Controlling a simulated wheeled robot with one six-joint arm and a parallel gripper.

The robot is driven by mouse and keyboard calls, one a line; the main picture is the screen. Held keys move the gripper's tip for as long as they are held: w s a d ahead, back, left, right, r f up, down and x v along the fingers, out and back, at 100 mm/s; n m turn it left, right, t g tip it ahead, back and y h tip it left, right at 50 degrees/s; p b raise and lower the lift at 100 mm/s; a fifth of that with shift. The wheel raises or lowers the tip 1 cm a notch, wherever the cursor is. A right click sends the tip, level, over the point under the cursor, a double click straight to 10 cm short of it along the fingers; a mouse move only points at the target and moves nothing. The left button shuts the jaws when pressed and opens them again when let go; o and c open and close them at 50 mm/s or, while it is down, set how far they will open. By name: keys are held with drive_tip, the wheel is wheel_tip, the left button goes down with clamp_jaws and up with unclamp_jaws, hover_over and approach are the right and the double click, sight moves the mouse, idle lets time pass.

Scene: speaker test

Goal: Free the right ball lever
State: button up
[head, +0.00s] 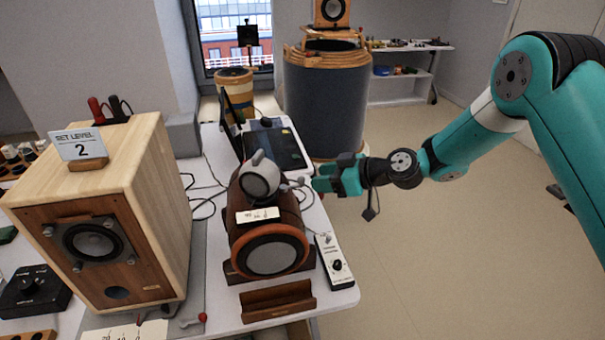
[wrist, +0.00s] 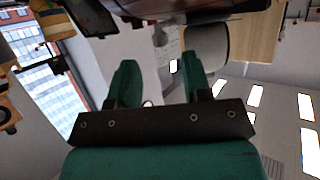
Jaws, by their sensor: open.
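A grey-white ball speaker (head: 258,178) sits on top of a dark wooden barrel-shaped speaker (head: 268,222). A small pale knob-like part (head: 297,182) shows on the ball's right side, close to my gripper. I cannot tell if it is the right ball lever or how it is set. My gripper (head: 318,182) is just right of the ball, its teal fingers pointing left. In the wrist view my gripper (wrist: 160,78) has its fingers apart, with nothing held between them. I cannot tell whether a finger touches the lever.
A box speaker (head: 95,245) with a "SET LEVEL 2" card (head: 78,144) stands left on the white table. A control box (head: 334,262) lies at the table's right edge. A tablet (head: 275,147) and cables lie behind the barrel. The floor at right is clear.

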sight(302, 178)
drive_tip(key=p+x, duration=0.1)
drive_tip(key=x, duration=0.5)
drive_tip(key=shift+f, duration=0.1)
drive_tip(key=c, duration=0.8)
